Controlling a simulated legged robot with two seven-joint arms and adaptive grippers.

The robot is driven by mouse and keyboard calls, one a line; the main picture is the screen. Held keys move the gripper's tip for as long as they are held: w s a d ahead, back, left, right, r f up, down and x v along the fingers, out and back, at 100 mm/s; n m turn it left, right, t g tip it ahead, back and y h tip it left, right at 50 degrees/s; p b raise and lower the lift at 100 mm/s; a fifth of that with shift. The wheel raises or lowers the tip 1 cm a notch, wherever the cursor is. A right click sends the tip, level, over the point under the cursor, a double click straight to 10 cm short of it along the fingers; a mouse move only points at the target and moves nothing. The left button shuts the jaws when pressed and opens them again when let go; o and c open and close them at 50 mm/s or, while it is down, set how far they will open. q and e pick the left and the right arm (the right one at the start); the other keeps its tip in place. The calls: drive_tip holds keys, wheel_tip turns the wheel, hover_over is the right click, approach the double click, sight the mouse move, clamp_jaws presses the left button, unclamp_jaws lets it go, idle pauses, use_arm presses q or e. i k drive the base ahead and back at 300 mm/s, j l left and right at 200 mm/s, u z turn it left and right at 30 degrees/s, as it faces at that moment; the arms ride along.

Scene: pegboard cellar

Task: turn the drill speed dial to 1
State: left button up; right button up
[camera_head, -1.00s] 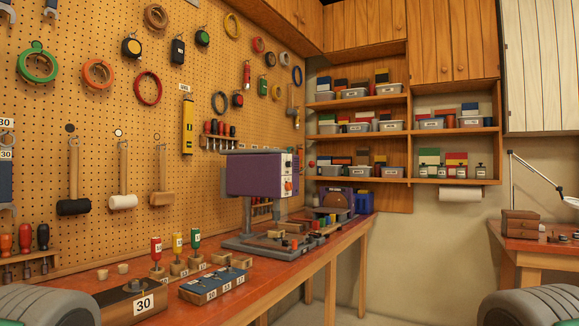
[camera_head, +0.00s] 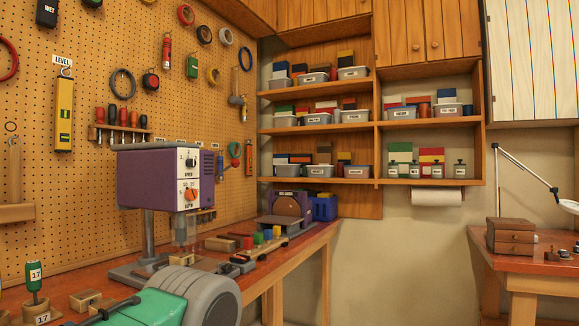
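The purple drill press (camera_head: 155,178) stands on the red-topped workbench at left centre, with its pale front panel turned towards the right. On the panel, a dark upper dial (camera_head: 191,161) appears to be labelled SPEED. A lower orange dial (camera_head: 191,194) sits below it, with a label I cannot read surely. The numbers around the dials and the pointer settings are too small to tell. A green and grey part of my own arm shows at the lower left centre, in front of the bench. Neither of my grippers is in view.
The workbench (camera_head: 290,248) holds small coloured blocks (camera_head: 268,236) and a purple sander-like machine (camera_head: 288,207) beyond the drill. A green-handled tool (camera_head: 35,280) stands at the lower left. A second table (camera_head: 530,268) with a wooden drawer box (camera_head: 511,237) is at right.

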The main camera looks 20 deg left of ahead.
sight(190, 162)
drive_tip(key=i+l+u, duration=0.1)
drive_tip(key=i, duration=0.3)
drive_tip(key=i+l+u, duration=0.15)
drive_tip(key=i, duration=0.25)
drive_tip(key=i+l+u, duration=0.1)
drive_tip(key=i, duration=0.3)
drive_tip(key=i+l+u, duration=0.1)
drive_tip(key=u, duration=0.3)
drive_tip(key=i+l+u, duration=0.15)
drive_tip(key=u, duration=0.25)
drive_tip(key=i+l+u, duration=0.2)
drive_tip(key=u, duration=0.2)
drive_tip(key=i+l+u, duration=0.15)
drive_tip(key=u, duration=0.25)
drive_tip(key=l+u, duration=0.4)
drive_tip(key=i+j, duration=0.05)
drive_tip(key=j, duration=0.05)
